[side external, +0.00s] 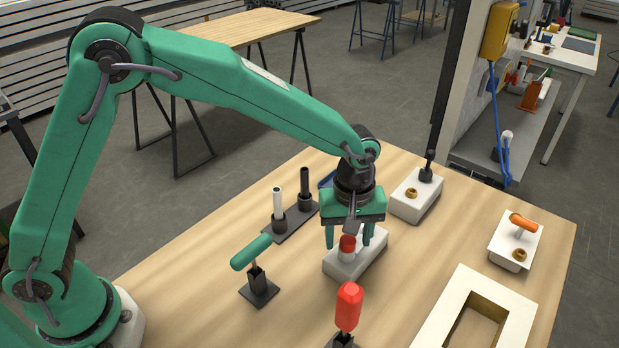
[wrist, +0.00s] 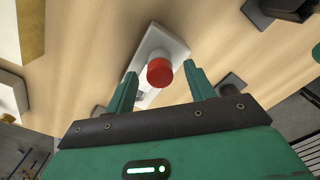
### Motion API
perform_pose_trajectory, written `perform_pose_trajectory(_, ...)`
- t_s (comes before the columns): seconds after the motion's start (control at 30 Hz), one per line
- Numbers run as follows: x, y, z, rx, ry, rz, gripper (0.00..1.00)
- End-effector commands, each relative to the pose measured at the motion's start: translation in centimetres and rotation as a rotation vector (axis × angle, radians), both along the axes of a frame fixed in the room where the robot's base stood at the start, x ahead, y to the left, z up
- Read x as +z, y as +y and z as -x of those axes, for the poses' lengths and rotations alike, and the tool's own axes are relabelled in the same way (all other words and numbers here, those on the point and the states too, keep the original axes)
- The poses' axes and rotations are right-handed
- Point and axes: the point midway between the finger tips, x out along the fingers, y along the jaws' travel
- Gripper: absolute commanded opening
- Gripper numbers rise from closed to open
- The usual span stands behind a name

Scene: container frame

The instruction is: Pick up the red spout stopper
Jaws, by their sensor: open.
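The red spout stopper (side external: 347,242) sits upright on a white container (side external: 362,262) on the wooden table. In the wrist view the red stopper (wrist: 160,72) lies between and slightly beyond my two green fingers, over the white container (wrist: 155,42). My gripper (side external: 349,238) is open above the container, with one finger on each side of the stopper. I cannot tell whether either finger touches the stopper.
A red-handled tool (side external: 348,305) stands in front. A green-handled tool (side external: 251,252) stands left on a dark base. A dark rack (side external: 290,222) with two upright rods is behind left. White containers (side external: 410,203) (side external: 515,250) and a white frame (side external: 455,312) are right.

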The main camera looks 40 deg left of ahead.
Motion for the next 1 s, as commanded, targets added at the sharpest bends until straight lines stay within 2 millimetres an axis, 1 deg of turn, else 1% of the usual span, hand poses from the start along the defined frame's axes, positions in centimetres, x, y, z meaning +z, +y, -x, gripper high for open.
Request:
perform_pose_trajectory(0.3, 0.03, 0.00, 0.00, 0.000, 0.000, 0.000, 0.54)
perform_pose_trajectory(0.33, 0.03, 0.00, 0.00, 0.000, 0.000, 0.000, 0.52)
perform_pose_trajectory(0.6, 0.04, -0.01, -0.01, 0.000, 0.000, 0.000, 0.00)
perform_pose_trajectory(1.0, 0.26, -0.01, -0.02, 0.000, 0.000, 0.000, 0.00)
